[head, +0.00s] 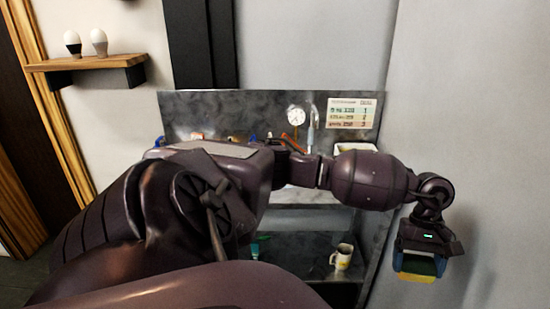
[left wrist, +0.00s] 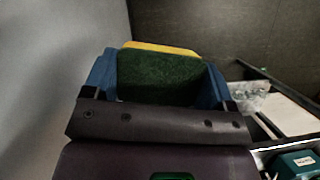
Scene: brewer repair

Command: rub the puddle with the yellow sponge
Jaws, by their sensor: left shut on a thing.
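My left gripper (head: 420,264) is at the right of the head view, beside the pale wall and right of the workbench. It is shut on the yellow sponge (head: 414,278), whose yellow edge shows below the fingers. In the left wrist view the sponge's dark green face (left wrist: 160,78) and yellow edge (left wrist: 162,48) sit between the blue fingers. I cannot make out a puddle in either view; my left arm hides much of the bench. My right gripper is not in view.
The workbench has a grey back panel (head: 260,110) with a gauge (head: 296,117) and a chart (head: 352,113). A mug (head: 341,257) stands on the lower shelf. A teal object (left wrist: 297,164) is at the lower right of the wrist view. A wall shelf (head: 85,63) holds two bulbs.

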